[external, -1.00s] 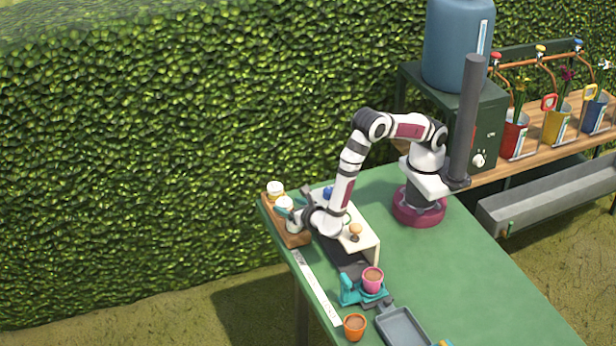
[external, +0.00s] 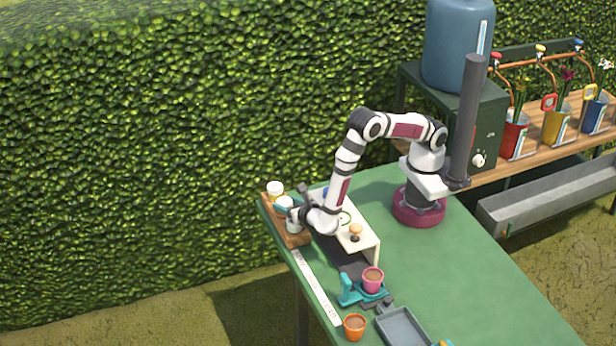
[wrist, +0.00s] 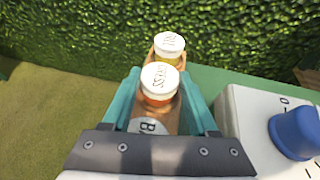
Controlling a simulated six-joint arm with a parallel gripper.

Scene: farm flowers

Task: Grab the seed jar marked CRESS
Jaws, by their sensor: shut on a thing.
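A jar with a white lid and an orange-brown body (wrist: 160,80) stands between the teal fingers of my gripper (wrist: 159,92) in the wrist view. The rotated lettering on its lid seems to read CRESS. My gripper is shut on this jar, which is the middle one in the wooden rack (external: 296,241). A second white-lidded jar (wrist: 169,45) stands just beyond it; its lettering is too small to read surely. A third lid marked BA (wrist: 150,127) shows nearer, partly hidden by my gripper's body.
A cream stand (external: 365,243) with a blue knob (wrist: 294,133) is close on the right of my gripper. A pink pot (external: 373,277), an orange pot (external: 355,325) and a grey tray (external: 404,328) are towards the table's front. The hedge rises behind the rack.

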